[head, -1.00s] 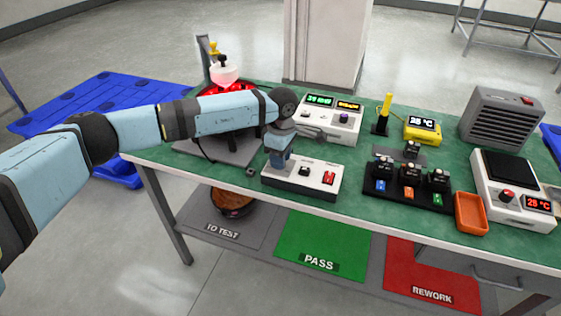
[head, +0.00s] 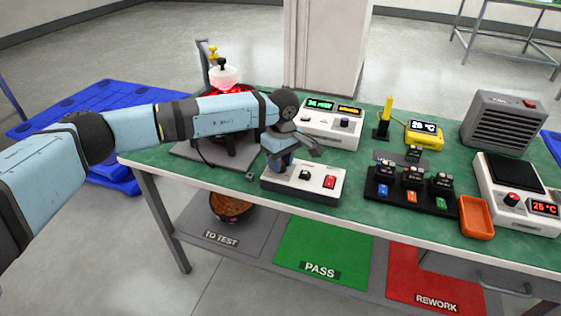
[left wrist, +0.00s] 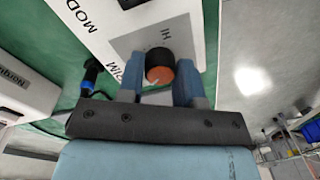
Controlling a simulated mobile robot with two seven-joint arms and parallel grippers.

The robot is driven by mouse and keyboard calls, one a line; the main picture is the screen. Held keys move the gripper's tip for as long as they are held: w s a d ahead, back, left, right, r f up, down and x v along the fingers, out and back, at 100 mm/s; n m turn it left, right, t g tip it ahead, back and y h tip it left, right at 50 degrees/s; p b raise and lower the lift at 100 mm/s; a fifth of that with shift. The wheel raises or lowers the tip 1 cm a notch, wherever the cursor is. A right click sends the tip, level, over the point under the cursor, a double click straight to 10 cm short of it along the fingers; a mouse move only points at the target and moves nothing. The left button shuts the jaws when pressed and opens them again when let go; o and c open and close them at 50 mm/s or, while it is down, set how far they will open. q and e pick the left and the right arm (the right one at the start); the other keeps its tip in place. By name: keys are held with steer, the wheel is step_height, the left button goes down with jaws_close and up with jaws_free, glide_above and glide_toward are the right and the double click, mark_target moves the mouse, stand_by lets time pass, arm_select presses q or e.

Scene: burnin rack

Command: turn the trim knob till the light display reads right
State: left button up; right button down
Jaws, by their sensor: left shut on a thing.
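The trim knob, black with an orange face and a pale pointer line (left wrist: 158,66), stands on a white box (head: 277,183). My left gripper (head: 281,166) reaches down at the left end of this box and hides the knob in the head view. In the left wrist view its two blue fingers (left wrist: 160,78) are on either side of the knob, shut on it. A "HI" mark shows beside the knob. The light display (head: 319,104) glows green on the white instrument behind; its small digits look like mW but are hard to read. My right gripper is not in view.
An amber display (head: 348,110) is beside the green one. The white box also has a black switch (head: 305,175) and a red switch (head: 330,181). A black rack of modules (head: 411,190) and an orange tray (head: 477,216) stand to the right.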

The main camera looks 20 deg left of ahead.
mark_target(283, 162)
arm_select(q)
steer(key=shift+r, duration=0.1)
steer(key=o, duration=0.9)
steer(key=shift+o, duration=0.2)
step_height(283, 162, up, 14)
steer(key=p, duration=0.1)
steer(key=shift+w+d, duration=0.2)
steer(key=shift+w, duration=0.1)
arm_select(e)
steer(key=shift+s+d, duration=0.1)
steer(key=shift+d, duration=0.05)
